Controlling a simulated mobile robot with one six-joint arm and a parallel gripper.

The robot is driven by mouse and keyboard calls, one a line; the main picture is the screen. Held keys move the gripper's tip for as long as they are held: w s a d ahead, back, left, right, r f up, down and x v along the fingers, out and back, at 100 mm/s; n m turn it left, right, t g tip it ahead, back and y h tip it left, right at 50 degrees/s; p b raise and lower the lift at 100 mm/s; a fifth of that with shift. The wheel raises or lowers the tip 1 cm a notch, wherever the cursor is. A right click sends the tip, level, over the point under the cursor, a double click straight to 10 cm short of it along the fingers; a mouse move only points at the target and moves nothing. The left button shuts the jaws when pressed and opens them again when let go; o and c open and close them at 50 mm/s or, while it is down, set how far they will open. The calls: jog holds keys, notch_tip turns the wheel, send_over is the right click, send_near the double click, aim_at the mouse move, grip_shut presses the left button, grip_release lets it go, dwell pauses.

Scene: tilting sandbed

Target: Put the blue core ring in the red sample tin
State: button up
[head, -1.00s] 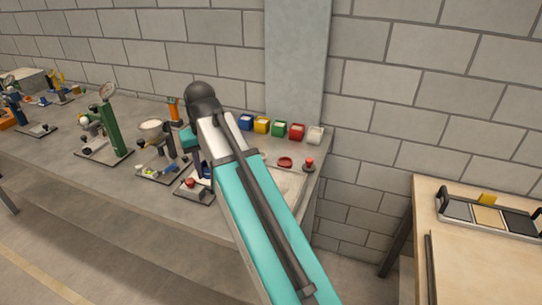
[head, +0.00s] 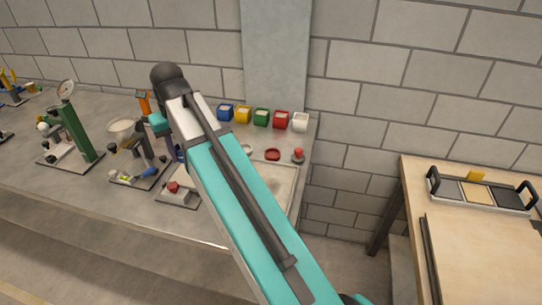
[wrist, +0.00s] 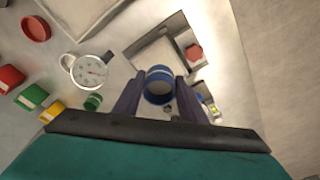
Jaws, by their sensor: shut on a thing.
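My gripper (wrist: 158,84) is shut on the blue core ring (wrist: 159,72), a short blue cylinder with a pale band, held between the two dark fingers in the wrist view. A red square tin (head: 281,119) stands in the row of coloured tins at the back of the bench. It also shows at the left edge of the wrist view (wrist: 10,77), well apart from the gripper. A separate round red dish (head: 272,154) lies in front of the row.
Blue (head: 226,112), yellow (head: 243,114), green (head: 261,117) and white (head: 299,122) tins flank the red one. A red-buttoned box (head: 177,197) and a green press stand (head: 77,134) are on the bench.

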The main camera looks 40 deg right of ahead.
jog(key=d+n, duration=0.1)
jog(key=d, duration=0.4)
jog(key=d+n+p, duration=0.1)
jog(key=d, duration=0.4)
jog(key=w+d+f+n+p, duration=0.1)
jog(key=d+n, duration=0.1)
jog(key=d, duration=0.3)
jog(key=shift+w+y, duration=0.1)
jog(key=shift+y, duration=0.2)
jog(key=s+d+n+p, duration=0.1)
jog(key=d+n, duration=0.1)
jog(key=d, duration=0.6)
jog(key=s+d+f+n+p, duration=0.1)
jog(key=s+d+n, duration=0.1)
jog(key=d, duration=0.6)
jog(key=shift+s+f+y, duration=0.2)
jog(key=shift+f+y, duration=0.1)
jog(key=p, duration=0.2)
send_over(273, 156)
jog(key=shift+f, duration=3.1)
jog(key=shift+f, duration=0.15)
